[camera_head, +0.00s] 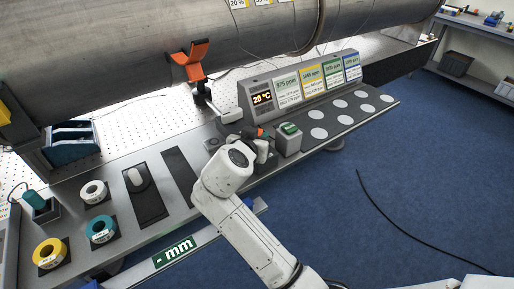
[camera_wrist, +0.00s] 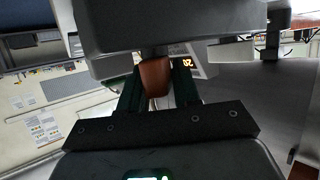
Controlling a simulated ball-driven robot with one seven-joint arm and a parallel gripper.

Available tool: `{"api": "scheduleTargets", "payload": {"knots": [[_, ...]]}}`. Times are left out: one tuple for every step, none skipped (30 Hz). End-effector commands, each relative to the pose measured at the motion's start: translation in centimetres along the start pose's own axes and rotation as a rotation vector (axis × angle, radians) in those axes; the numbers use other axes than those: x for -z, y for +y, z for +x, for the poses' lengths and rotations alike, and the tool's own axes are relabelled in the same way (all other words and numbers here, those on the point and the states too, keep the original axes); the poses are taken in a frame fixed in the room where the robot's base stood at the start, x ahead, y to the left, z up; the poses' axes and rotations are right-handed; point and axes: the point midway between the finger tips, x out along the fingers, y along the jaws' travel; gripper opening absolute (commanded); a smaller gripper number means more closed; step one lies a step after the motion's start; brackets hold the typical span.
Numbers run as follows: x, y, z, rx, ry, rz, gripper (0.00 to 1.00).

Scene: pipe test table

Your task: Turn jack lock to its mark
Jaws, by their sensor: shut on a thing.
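My gripper (camera_head: 257,143) is at the front of the grey console, just left of a small grey box with a green display (camera_head: 289,138). In the wrist view, an orange-brown piece (camera_wrist: 155,76) sits between the dark green fingers (camera_wrist: 158,92), and the gripper is shut on it. A small orange bit of it shows beside my gripper in the head view (camera_head: 262,132). I cannot tell for certain that this piece is the jack lock. A jack with an orange V-shaped cradle (camera_head: 190,58) stands under the large pipe (camera_head: 130,50). The lock's mark cannot be made out.
A sloped panel with a 20 °C display (camera_head: 262,98) and ppm cards stands behind my gripper. White discs (camera_head: 340,103) lie to the right. Tape rolls (camera_head: 50,253), a white mouse-like object (camera_head: 138,179) and a blue bin (camera_head: 72,143) are left.

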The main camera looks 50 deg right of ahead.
Motion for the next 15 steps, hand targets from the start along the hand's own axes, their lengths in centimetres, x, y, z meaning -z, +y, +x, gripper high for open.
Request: {"api": "scheduleTargets", "payload": {"knots": [[-0.48,-0.33,0.19,-0.038,0.002,0.019,0.01],[-0.50,-0.32,0.19,-0.064,0.001,0.029,0.01],[-0.49,-0.28,0.22,-0.101,0.001,0.044,0.01],[-0.47,-0.30,0.21,-0.126,0.001,0.056,0.01],[-0.49,-0.29,0.20,-0.153,0.001,0.065,0.01],[-0.46,-0.29,0.21,-0.188,0.000,0.080,0.01],[-0.48,-0.26,0.22,-0.215,0.000,0.091,0.01],[-0.47,-0.26,0.21,-0.240,-0.001,0.102,0.01],[-0.46,-0.25,0.21,-0.275,-0.001,0.115,0.01],[-0.46,-0.24,0.22,-0.299,-0.001,0.125,0.01],[-0.44,-0.25,0.23,-0.323,-0.001,0.135,0.01],[-0.44,-0.21,0.22,-0.355,-0.001,0.147,0.01],[-0.43,-0.22,0.22,-0.378,-0.002,0.157,0.01],[-0.42,-0.21,0.21,-0.399,-0.001,0.166,0.01],[-0.40,-0.21,0.20,-0.427,-0.002,0.177,0.01]]}}
